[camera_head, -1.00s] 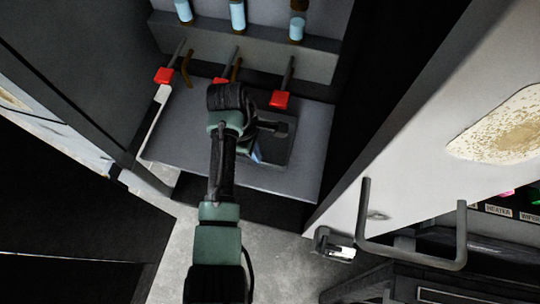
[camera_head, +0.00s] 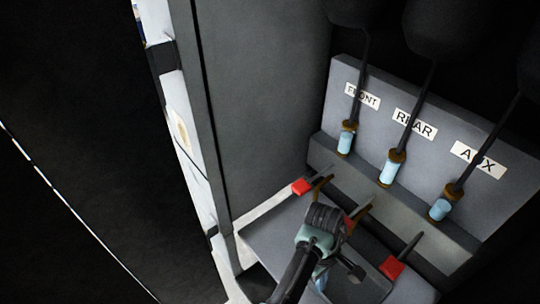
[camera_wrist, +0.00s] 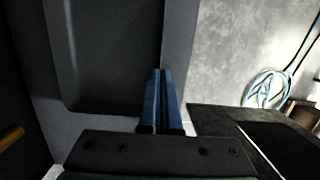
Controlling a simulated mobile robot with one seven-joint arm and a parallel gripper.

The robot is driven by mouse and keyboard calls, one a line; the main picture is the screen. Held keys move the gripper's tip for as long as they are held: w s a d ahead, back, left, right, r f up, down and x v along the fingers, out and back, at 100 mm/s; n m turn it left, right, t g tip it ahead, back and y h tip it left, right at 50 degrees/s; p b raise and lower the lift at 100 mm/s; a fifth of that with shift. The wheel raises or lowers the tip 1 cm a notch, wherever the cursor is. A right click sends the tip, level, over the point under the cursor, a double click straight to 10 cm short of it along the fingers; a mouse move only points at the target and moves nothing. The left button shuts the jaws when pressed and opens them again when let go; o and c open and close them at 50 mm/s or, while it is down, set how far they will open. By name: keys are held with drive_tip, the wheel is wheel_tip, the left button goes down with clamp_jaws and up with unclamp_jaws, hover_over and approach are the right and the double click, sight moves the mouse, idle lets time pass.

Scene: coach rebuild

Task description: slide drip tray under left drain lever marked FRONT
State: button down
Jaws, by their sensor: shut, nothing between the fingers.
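The drip tray (camera_head: 372,285) is a dark, shallow tray on the grey shelf, partly hidden by my arm in the head view. In the wrist view its recessed floor (camera_wrist: 110,55) and raised rim fill the upper left. My gripper (camera_wrist: 160,75) is shut and empty, its blue fingertips over the tray's rim; I cannot tell if they touch. In the head view its fingers (camera_head: 321,278) show below my wrist. The left drain lever (camera_head: 301,187) has a red handle and stands below the FRONT label (camera_head: 362,96), left of the tray.
The middle red lever (camera_head: 349,226) is partly behind my wrist, and the right red lever (camera_head: 391,267) stands near the tray. A tall grey wall (camera_head: 255,110) bounds the left. A blue hose (camera_wrist: 266,90) lies on the floor.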

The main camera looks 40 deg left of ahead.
drive_tip(key=w+a+b, duration=0.1)
drive_tip(key=a+b, duration=0.2)
drive_tip(key=a, duration=0.3)
drive_tip(key=w+a+b, duration=0.1)
drive_tip(key=a+b, duration=0.1)
drive_tip(key=a, duration=0.4)
drive_tip(key=w+a+b, duration=0.1)
drive_tip(key=a+b, duration=0.2)
drive_tip(key=a, duration=0.3)
drive_tip(key=shift+w+a+f+b, duration=0.2)
drive_tip(key=shift+w+f+b, duration=0.1)
drive_tip(key=shift+w, duration=0.1)
drive_tip(key=shift+w+a+r+b, duration=0.1)
drive_tip(key=shift+a+r+b, duration=0.2)
drive_tip(key=shift+a+b, duration=0.5)
drive_tip(key=shift+w+d, duration=0.1)
